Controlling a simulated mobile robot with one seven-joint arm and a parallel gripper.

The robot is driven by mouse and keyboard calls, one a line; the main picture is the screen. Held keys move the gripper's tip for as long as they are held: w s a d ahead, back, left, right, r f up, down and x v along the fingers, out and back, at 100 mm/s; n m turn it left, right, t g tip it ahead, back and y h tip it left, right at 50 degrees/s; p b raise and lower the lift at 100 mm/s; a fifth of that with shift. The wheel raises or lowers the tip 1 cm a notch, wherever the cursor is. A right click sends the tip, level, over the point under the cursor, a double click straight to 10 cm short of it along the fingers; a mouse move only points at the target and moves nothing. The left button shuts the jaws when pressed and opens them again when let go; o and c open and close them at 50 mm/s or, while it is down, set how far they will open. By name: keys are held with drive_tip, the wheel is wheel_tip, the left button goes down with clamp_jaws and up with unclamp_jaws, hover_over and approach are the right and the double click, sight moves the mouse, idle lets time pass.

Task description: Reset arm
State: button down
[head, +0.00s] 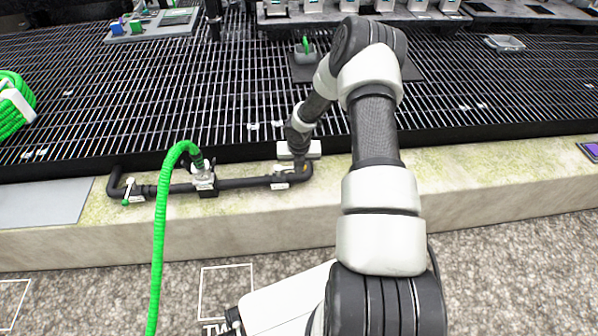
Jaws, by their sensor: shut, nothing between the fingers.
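My white and black arm rises from the bottom right, bends at the top and reaches down to the ledge. My gripper (299,164) is shut and empty. It is at the right end of the black pipe manifold (240,183); I cannot tell whether it touches the pipe. The manifold lies along the concrete ledge, with a fitting (203,178) in its middle. A green hose (160,230) arches from this fitting down to the ground.
A dark metal grating (150,90) lies behind the ledge (480,190). A coiled green hose (12,108) is at the left edge. A grey block with a green top (305,55) sits on a dark plate. A clear tray (504,43) is at the upper right. The right ledge is mostly clear.

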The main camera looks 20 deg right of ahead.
drive_tip(key=shift+v, duration=1.05)
drive_tip(key=s+a+r+m+h, duration=0.1)
drive_tip(key=s+r+m, duration=0.3)
drive_tip(key=r, duration=0.7)
drive_tip(key=s+a+r+m+t+h, duration=0.1)
drive_tip(key=r+m, duration=0.5)
drive_tip(key=r, duration=0.5)
drive_tip(key=s+a+r+m, duration=0.1)
drive_tip(key=s+r+m, duration=0.3)
drive_tip(key=r, duration=0.7)
drive_tip(key=s+a+r+m+t+y, duration=0.1)
drive_tip(key=s+a+r+m, duration=0.3)
drive_tip(key=s+m, duration=0.25)
drive_tip(key=s+a+r+m+y, duration=0.1)
drive_tip(key=s+a+r+m, duration=0.3)
drive_tip(key=s, duration=0.3)
drive_tip(key=s+a+r+m+t+y, duration=0.1)
drive_tip(key=s+a+r+m, duration=0.25)
drive_tip(key=s+m, duration=0.35)
wheel_tip(320, 180, up, 22)
drive_tip(key=p, duration=2.2)
drive_tip(key=shift+s+d, duration=0.35)
